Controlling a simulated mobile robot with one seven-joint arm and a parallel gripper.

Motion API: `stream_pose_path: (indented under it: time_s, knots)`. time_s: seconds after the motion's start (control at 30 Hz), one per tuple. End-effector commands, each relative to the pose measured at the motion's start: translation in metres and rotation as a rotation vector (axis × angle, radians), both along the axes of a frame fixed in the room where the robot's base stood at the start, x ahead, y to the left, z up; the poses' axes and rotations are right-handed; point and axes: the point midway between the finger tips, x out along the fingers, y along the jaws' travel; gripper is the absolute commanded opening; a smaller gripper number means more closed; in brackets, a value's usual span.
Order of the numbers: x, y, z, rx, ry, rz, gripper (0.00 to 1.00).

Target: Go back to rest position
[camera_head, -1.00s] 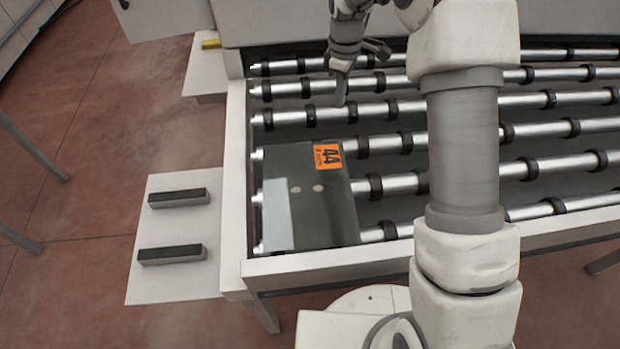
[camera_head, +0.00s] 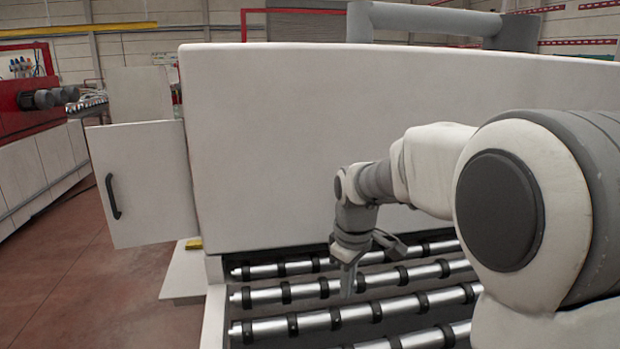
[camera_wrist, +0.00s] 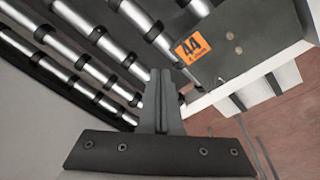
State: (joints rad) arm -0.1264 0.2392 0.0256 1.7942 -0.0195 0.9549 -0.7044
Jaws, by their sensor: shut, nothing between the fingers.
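My gripper (camera_head: 347,280) hangs over the roller bed (camera_head: 290,292), its fingers pointing down. In the wrist view its fingers (camera_wrist: 160,85) are together with nothing between them. The plate is apart from my gripper in the wrist view. It is out of the head view at this moment.
The white machine housing (camera_head: 290,140) rises behind the rollers. A white cabinet door (camera_head: 143,185) with a black handle stands at the left. A red machine (camera_head: 28,95) is at the far left. Free reddish floor (camera_head: 70,285) lies left of the bed.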

Motion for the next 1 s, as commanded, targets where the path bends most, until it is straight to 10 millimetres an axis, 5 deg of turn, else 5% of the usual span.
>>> stream_pose_path:
  time_s: [0.2, 0.5, 1.0]
  knots:
    - [-0.046, -0.019, 0.039, 0.033, -0.069, -0.164, 0.00]
    - [-0.112, -0.041, 0.069, 0.092, -0.153, -0.386, 0.00]
    - [-0.217, -0.064, 0.072, 0.222, -0.282, -0.736, 0.00]
